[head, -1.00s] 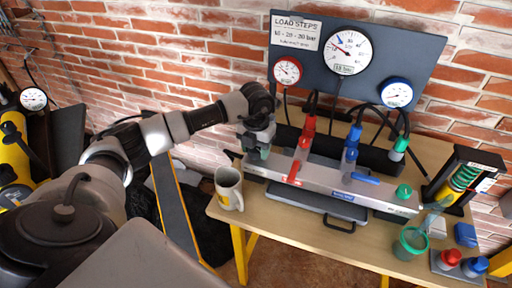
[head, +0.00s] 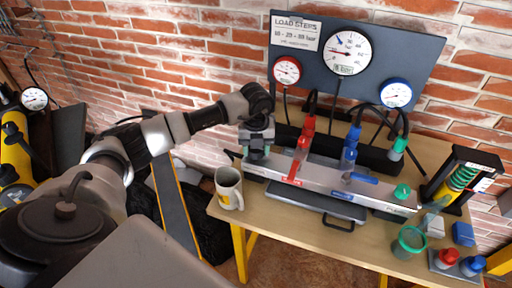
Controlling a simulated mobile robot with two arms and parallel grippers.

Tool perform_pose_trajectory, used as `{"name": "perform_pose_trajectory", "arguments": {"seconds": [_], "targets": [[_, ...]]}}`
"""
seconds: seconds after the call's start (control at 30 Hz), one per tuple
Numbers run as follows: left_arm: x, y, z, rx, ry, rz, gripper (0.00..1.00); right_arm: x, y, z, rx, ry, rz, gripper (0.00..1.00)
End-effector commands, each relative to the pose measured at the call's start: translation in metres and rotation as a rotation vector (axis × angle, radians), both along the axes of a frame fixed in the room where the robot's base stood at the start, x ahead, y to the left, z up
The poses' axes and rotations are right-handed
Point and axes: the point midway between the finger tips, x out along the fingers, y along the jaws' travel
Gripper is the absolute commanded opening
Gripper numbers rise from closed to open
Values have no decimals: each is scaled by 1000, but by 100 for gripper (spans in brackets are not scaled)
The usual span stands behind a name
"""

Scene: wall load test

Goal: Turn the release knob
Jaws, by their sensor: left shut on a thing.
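My left gripper (head: 257,154) points down over the manifold's left end. Its jaws are shut on a small part there, which I take to be the release knob; the jaws hide most of it. My right gripper is not in view.
A beige mug (head: 229,188) stands just left of the manifold, close to my left gripper. A dark gauge panel (head: 428,60) rises behind. A green cup (head: 409,243), a spring device (head: 462,180) and red and blue knobs (head: 447,257) stand at the right.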

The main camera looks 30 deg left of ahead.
Motion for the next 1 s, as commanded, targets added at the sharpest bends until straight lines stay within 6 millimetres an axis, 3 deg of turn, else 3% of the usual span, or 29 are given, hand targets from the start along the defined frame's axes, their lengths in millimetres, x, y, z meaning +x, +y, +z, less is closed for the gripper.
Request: {"name": "perform_pose_trajectory", "arguments": {"seconds": [0.33, 0.37, 0.5, 0.83, 1.0], "targets": [[1, 1, 1, 0, -4, 4, 25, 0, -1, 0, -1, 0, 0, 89], [1, 1, 1, 0, -4, 4, 53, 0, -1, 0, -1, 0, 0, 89], [1, 0, 1, 0, -3, 3, 74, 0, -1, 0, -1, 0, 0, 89], [1, 0, 4, -1, -2, 2, 74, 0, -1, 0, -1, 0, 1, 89], [1, 0, 28, 0, -6, 2, 74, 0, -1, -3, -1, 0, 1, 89]]}}
